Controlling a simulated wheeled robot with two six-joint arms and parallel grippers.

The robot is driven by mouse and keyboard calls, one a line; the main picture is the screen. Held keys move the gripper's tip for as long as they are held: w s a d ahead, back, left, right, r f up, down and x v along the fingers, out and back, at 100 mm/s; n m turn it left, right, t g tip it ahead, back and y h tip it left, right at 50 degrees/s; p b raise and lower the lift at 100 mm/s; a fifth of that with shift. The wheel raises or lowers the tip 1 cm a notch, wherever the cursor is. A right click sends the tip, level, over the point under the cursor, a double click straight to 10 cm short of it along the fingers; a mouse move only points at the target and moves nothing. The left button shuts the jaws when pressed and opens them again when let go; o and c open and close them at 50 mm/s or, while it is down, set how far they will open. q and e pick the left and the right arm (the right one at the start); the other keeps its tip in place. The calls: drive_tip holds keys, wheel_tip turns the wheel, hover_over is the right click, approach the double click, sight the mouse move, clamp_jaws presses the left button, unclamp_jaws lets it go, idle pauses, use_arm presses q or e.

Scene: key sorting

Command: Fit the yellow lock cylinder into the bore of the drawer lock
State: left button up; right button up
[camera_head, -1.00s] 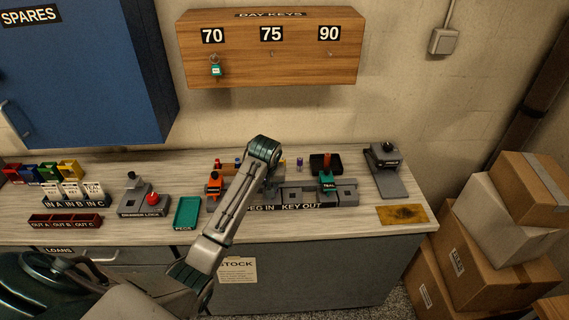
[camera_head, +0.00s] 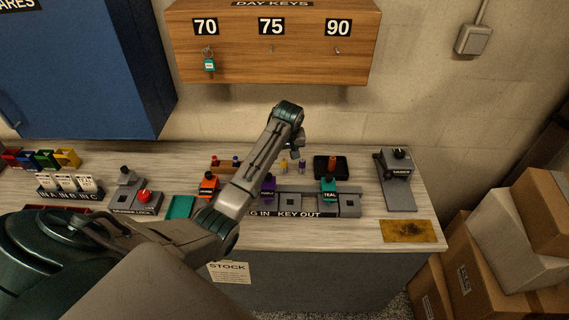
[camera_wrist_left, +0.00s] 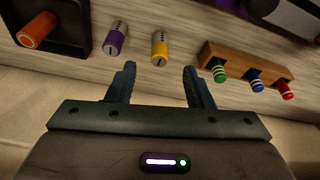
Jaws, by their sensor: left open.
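The yellow lock cylinder (camera_head: 284,167) stands at the back of the bench; in the left wrist view, the yellow cylinder (camera_wrist_left: 160,48) lies just beyond the gap between my fingertips. My left gripper (camera_wrist_left: 160,70) is open and empty, with a finger to each side of the line to the cylinder and apart from it. In the head view my left gripper (camera_head: 297,147) is small and partly hidden by its wrist. The drawer lock (camera_head: 128,198) is a grey block with a red knob, at the left of the bench. I cannot make out its bore.
A purple cylinder (camera_wrist_left: 115,38) stands beside the yellow one. A black tray (camera_head: 331,178) holds an orange peg. A wooden rack (camera_wrist_left: 248,66) holds green, blue and red pegs. Boxes are stacked at right.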

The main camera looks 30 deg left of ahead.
sight(284, 161)
use_arm(q)
drive_tip(key=shift+f, duration=0.35)
drive_tip(key=shift+w+a+f, duration=0.1)
drive_tip(key=shift+w+f, duration=0.1)
drive_tip(key=shift+f, duration=0.05)
drive_tip(key=p+x, duration=0.2)
drive_tip(key=x, duration=0.2)
drive_tip(key=shift+w+a+f, duration=0.1)
drive_tip(key=shift+f, duration=0.25)
drive_tip(key=shift+a+f, duration=0.1)
drive_tip(key=shift+f, duration=0.1)
drive_tip(key=shift+w, duration=0.1)
drive_tip(key=c, duration=1)
clamp_jaws()
use_arm(e)
drive_tip(key=shift+w+a+r, duration=0.1)
drive_tip(key=shift+w+r, duration=0.05)
drive_tip(key=shift+r, duration=0.45)
drive_tip(key=shift+w+a+r, duration=0.1)
drive_tip(key=shift+w+r, duration=0.05)
drive_tip(key=shift+r, duration=0.4)
drive_tip(key=shift+d, duration=0.1)
